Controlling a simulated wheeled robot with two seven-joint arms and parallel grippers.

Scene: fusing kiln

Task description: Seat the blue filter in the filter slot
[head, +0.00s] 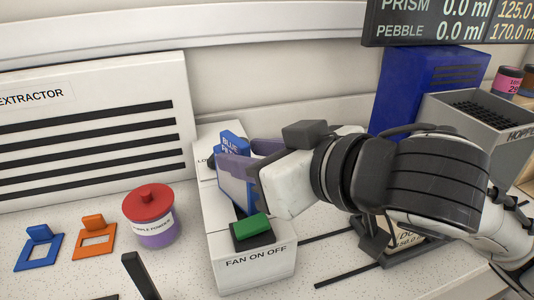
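The blue filter (233,143) is upright over the white box, its "BLUE FI..." label partly covered. My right gripper (252,163) reaches in from the right, with one finger on the near side and one on the far side of it. It looks shut on the filter. My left gripper is not in view.
The white box (262,270) has a green fan switch (253,226) in front. A dark upright bar (140,277) stands near the front. A grey hopper (500,140) is right.

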